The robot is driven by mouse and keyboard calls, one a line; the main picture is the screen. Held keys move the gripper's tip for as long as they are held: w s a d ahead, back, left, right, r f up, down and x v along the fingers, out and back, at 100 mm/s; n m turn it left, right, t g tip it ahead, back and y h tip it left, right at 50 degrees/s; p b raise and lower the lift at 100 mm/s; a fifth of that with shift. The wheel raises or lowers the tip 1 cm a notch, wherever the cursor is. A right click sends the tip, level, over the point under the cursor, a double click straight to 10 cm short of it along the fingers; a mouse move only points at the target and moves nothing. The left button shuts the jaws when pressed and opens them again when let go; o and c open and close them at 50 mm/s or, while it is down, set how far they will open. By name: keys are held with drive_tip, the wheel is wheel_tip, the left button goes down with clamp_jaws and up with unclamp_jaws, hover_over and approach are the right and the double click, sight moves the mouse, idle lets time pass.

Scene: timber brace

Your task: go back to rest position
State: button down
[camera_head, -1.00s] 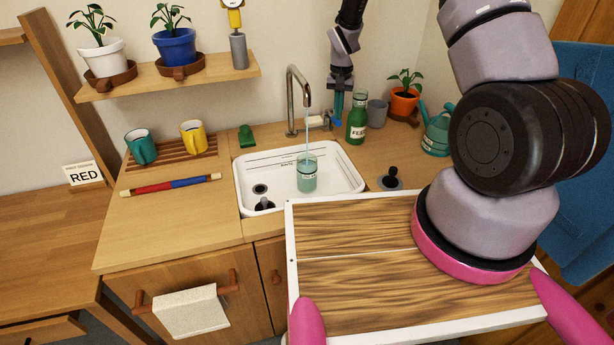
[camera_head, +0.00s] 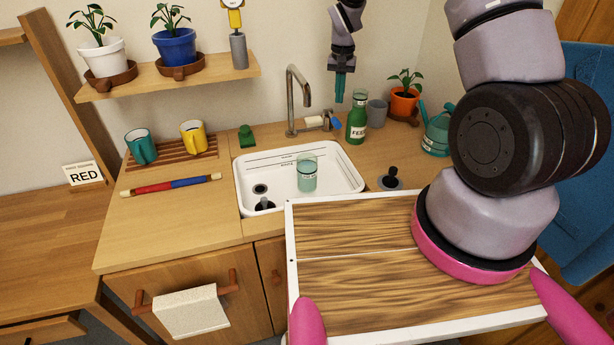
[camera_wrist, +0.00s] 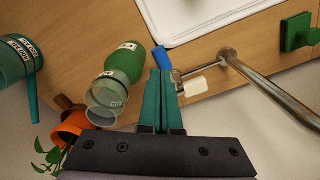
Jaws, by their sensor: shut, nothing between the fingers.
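My gripper (camera_head: 340,86) is shut and empty, with its teal fingers together above the counter behind the sink. In the wrist view the fingers (camera_wrist: 160,101) point toward the tap's blue handle tip (camera_wrist: 161,59). The tap (camera_head: 292,100) stands at the back of the white sink (camera_head: 243,180), and no water runs from it. A clear greenish beaker (camera_head: 307,174) stands upright in the sink. The gripper is apart from all of these.
A green bottle (camera_head: 356,124), a grey cup (camera_head: 377,113), a plant in an orange pot (camera_head: 404,104) and a teal watering can (camera_head: 437,133) stand right of the tap. A shelf (camera_head: 200,77) with potted plants is at upper left.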

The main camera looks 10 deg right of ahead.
drive_tip(key=shift+r, duration=0.2)
idle(0.3)
drive_tip(key=s+d+r+t, duration=0.1)
drive_tip(key=s+r, duration=0.2)
drive_tip(key=r, duration=0.5)
drive_tip(key=s+d+r+t+y, duration=0.1)
drive_tip(key=s+r, duration=0.2)
drive_tip(key=r, duration=0.5)
drive_tip(key=s+d+r+t, duration=0.1)
drive_tip(key=s+r, duration=0.3)
drive_tip(key=r, duration=0.4)
drive_tip(key=s+d+r+t, duration=0.1)
drive_tip(key=s+r, duration=0.3)
drive_tip(key=s, duration=0.3)
drive_tip(key=s+r+t, duration=0.1)
drive_tip(key=s+r, duration=0.2)
drive_tip(key=s, duration=0.5)
drive_tip(key=s+d+r+t+y, duration=0.1)
drive_tip(key=s+r, duration=0.3)
drive_tip(key=s, duration=0.4)
drive_tip(key=shift+s+d+r+t, duration=0.15)
drive_tip(key=shift+d+r+t, duration=0.2)
drive_tip(key=shift+t, duration=0.25)
